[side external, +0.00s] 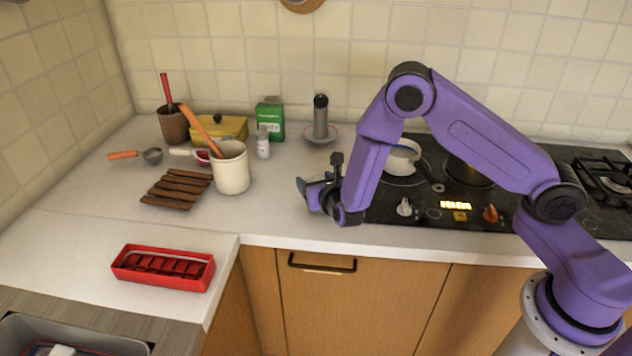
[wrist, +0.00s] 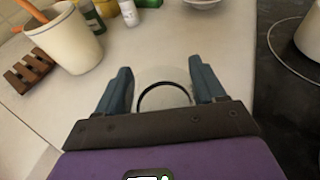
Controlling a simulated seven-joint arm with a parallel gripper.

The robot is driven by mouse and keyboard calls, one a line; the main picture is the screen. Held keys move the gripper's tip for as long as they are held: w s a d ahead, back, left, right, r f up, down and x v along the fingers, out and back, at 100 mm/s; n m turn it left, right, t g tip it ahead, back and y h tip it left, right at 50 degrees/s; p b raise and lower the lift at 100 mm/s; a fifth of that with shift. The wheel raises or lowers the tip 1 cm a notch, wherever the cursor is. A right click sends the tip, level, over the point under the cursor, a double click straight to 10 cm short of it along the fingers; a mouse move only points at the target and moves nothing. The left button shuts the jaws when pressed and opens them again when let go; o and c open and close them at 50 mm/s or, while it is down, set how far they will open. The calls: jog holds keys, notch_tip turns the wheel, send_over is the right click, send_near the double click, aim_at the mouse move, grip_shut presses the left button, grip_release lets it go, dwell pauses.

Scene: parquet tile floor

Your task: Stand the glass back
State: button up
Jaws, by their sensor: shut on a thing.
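The glass (wrist: 162,78) is clear and see-through, with a dark ring, and sits between my fingers in the wrist view. My gripper (wrist: 160,70) is shut on it, one blue-grey finger on each side. In the side view my gripper (side external: 311,192) is low over the front of the white counter, just left of the stove. The glass can hardly be made out there. I cannot tell whether it is tilted or touches the counter.
A cream crock (side external: 233,170) with a wooden utensil and a brown slatted rack (side external: 175,188) stand to the left. A grey bottle on a saucer (side external: 322,139) is behind. The stove (side external: 455,205) with a white pot (side external: 403,158) is right. Counter around my gripper is clear.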

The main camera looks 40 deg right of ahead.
jog(key=o, duration=1.3)
jog(key=shift+f, duration=0.15)
jog(key=shift+o, duration=0.2)
